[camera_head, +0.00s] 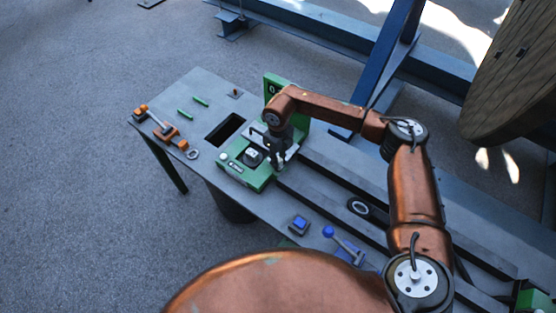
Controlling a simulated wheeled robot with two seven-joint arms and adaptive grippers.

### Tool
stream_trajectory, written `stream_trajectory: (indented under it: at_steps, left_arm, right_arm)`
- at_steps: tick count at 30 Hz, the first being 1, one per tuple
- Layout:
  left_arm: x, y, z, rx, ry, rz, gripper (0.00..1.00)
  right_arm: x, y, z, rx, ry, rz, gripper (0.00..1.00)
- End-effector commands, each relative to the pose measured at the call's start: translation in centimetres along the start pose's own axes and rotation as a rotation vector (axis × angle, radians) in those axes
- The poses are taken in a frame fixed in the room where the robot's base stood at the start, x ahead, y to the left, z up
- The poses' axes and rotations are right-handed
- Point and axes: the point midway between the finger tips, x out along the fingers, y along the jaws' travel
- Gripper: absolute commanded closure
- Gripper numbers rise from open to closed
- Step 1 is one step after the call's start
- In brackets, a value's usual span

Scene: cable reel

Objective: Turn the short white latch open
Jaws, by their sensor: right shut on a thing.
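The green machine (240,175) stands on the grey workbench, with an upright green back panel (271,82). My right gripper (277,165) points down over the machine's right part, its fingers closed. It appears shut on a small part there, which I take to be the short white latch; the fingers and wrist hide most of it. Pale bits show beside the gripper, too small to make out. I cannot tell the latch's angle. My left gripper is not in view.
The workbench (195,90) has a rectangular opening (225,130) left of the machine. An orange tool (166,132), a ring (192,154) and green sticks (186,114) lie further left. A blue button (299,223) and a blue-knobbed lever (340,240) stand in front. A large wooden reel (510,75) is at the upper right.

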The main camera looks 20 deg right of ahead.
Motion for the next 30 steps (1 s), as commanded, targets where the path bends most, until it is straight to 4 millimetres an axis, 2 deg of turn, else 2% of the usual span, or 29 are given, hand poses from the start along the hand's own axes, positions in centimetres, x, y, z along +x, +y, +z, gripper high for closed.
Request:
stream_trajectory:
  at_steps: [9,23,24,30]
  left_arm:
    - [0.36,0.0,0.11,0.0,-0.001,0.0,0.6]
    - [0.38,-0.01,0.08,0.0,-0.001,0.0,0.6]
    - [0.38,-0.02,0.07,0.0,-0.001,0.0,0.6]
    - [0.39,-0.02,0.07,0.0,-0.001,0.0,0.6]
  right_arm:
    - [-0.29,-0.06,0.04,-0.095,-0.001,0.0,1.0]
    - [-0.34,-0.13,0.04,-0.108,-0.001,-0.002,1.0]
    - [-0.34,-0.14,0.04,-0.108,-0.001,-0.002,0.79]
    - [-0.21,-0.12,0.02,-0.107,-0.001,-0.002,0.65]
